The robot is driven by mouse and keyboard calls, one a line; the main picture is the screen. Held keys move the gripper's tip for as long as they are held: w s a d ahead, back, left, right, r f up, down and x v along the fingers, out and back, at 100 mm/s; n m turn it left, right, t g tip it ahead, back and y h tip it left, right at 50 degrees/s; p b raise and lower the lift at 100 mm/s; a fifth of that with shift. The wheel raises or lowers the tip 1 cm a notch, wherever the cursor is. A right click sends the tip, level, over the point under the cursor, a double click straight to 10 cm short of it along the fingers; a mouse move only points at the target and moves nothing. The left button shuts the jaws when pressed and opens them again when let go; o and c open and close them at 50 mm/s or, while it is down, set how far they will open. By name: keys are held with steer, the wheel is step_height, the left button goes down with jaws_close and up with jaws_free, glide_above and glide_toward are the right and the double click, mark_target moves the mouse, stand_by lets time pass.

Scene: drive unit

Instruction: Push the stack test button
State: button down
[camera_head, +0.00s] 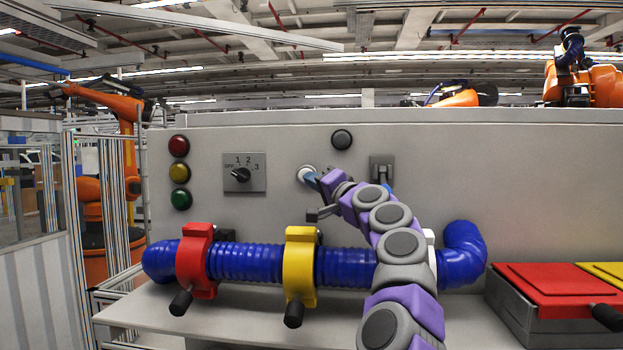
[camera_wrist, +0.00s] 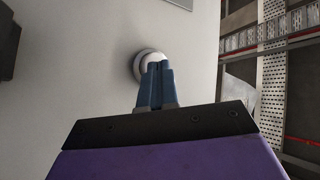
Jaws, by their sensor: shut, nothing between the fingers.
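A round white button (camera_head: 305,173) sits on the grey panel, left of my arm and right of the rotary switch. My gripper (camera_head: 312,178) is shut and empty, with its blue fingertips at the button. In the wrist view the shut fingers (camera_wrist: 156,68) overlap the lower part of the pale round button (camera_wrist: 150,55). The fingertips cover part of it, and I cannot tell whether they touch it or are just in front. No label naming the button is readable.
A rotary switch (camera_head: 240,173), red, yellow and green lamps (camera_head: 180,173) and a dark round button (camera_head: 341,139) are on the panel. A blue hose (camera_head: 345,268) with red (camera_head: 196,262) and yellow (camera_head: 299,268) clamps runs below my gripper. A red-lidded box (camera_head: 555,290) stands right.

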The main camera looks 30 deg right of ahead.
steer(key=shift+w+a+r+p, duration=0.1)
steer(key=shift+w+a+p, duration=0.25)
steer(key=shift+a, duration=0.3)
steer(key=shift+w+a+p, duration=0.2)
steer(key=shift+w+a, duration=0.2)
steer(key=shift+a, duration=0.25)
stand_by(1.8)
steer(key=shift+s+d+b, duration=0.3)
steer(key=shift+s+b, duration=0.45)
steer(key=shift+s, duration=0.05)
